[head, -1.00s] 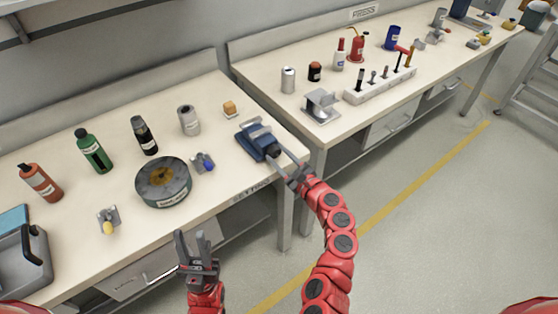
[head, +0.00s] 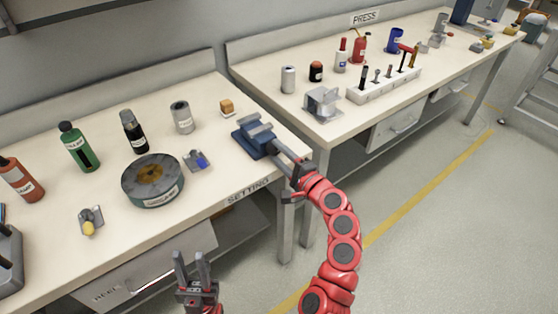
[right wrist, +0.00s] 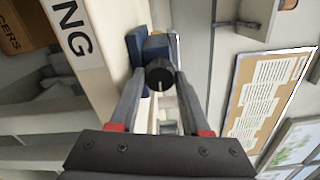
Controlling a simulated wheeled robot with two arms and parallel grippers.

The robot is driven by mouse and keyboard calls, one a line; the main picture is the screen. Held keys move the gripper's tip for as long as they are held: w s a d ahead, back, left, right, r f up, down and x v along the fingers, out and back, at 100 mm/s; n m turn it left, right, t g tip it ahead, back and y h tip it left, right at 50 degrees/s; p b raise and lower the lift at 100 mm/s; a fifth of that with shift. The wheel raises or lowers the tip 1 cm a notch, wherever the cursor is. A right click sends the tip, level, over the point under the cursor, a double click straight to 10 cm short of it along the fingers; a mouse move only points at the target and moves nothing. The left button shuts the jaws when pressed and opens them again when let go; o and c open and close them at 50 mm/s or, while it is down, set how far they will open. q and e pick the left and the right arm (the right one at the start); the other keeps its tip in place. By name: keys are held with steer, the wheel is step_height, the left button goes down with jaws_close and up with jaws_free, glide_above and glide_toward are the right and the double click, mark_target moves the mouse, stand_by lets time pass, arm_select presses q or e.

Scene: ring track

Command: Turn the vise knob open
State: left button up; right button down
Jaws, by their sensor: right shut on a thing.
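The blue vise (head: 252,140) sits at the right front corner of the near bench, with grey jaws on top. Its black round knob (right wrist: 160,73) faces the camera in the right wrist view. My right gripper (head: 283,158) reaches in from the bench's front edge, with its fingers on either side of the knob. It is shut on the knob, which the fingers mostly hide in the head view. My left gripper (head: 192,262) is open and empty, low in front of the bench, away from the vise.
A round stone-like disc (head: 153,180), a small clamp with a blue part (head: 198,160), bottles and a grey can (head: 182,117) stand left of the vise. A second bench (head: 340,125) with a tool rack adjoins at right.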

steer(key=n+b, duration=0.4)
steer(key=shift+f+n, duration=0.2)
steer(key=shift+n, duration=0.1)
steer(key=n+b, duration=0.2)
steer(key=shift+n+b, duration=0.4)
steer(key=shift+r+n+b, duration=0.1)
steer(key=shift+n+b, duration=0.45)
steer(key=shift+n, duration=0.15)
steer(key=shift+c, duration=1.8)
jaws_free()
steer(key=shift+s, duration=0.15)
